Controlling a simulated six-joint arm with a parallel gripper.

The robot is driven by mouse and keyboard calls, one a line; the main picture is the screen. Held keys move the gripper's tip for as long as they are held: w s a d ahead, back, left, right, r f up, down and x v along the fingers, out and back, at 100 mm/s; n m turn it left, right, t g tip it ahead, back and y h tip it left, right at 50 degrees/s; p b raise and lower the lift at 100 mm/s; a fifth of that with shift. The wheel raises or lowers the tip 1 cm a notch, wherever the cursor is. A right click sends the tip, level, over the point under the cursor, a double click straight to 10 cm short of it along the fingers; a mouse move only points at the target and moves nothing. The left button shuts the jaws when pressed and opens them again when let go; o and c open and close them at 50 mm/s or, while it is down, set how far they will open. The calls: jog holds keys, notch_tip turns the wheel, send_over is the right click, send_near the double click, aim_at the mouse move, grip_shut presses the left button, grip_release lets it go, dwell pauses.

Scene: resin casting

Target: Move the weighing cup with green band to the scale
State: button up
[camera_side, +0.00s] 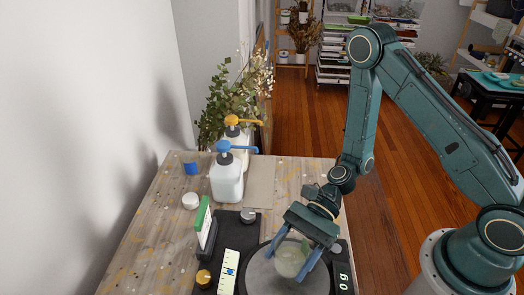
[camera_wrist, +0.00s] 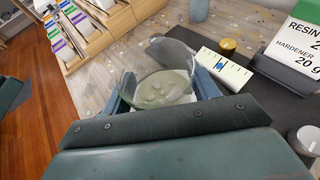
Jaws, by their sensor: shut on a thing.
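A clear weighing cup (camera_side: 288,263) with grey-green contents is between the fingers of my gripper (camera_side: 291,260) in the side view. It shows upright or slightly tilted in the wrist view (camera_wrist: 160,83), with a blue-grey finger on each side. My gripper is shut on it. I cannot make out a distinct green band. I cannot tell whether the cup touches the plate.
Two pump bottles, blue-topped (camera_side: 227,180) and orange-topped (camera_side: 236,131), stand behind. A green-edged card (camera_side: 205,226) stands left of the scale, with a pale strip (camera_side: 229,268) and gold-topped pot (camera_side: 204,278) nearby. A blue cup (camera_side: 190,168) and white jar (camera_side: 190,201) stand further left. Wrist view shows wooden racks (camera_wrist: 95,38).

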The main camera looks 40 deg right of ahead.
aim_at(289, 270)
jog(key=shift+f, duration=1.25)
jog(key=shift+f, duration=1.9)
jog(key=shift+f, duration=0.15)
jog(key=o, duration=1.1)
jog(key=shift+d+r, duration=0.15)
jog(key=shift+r, duration=0.1)
jog(key=shift+v, duration=5.85)
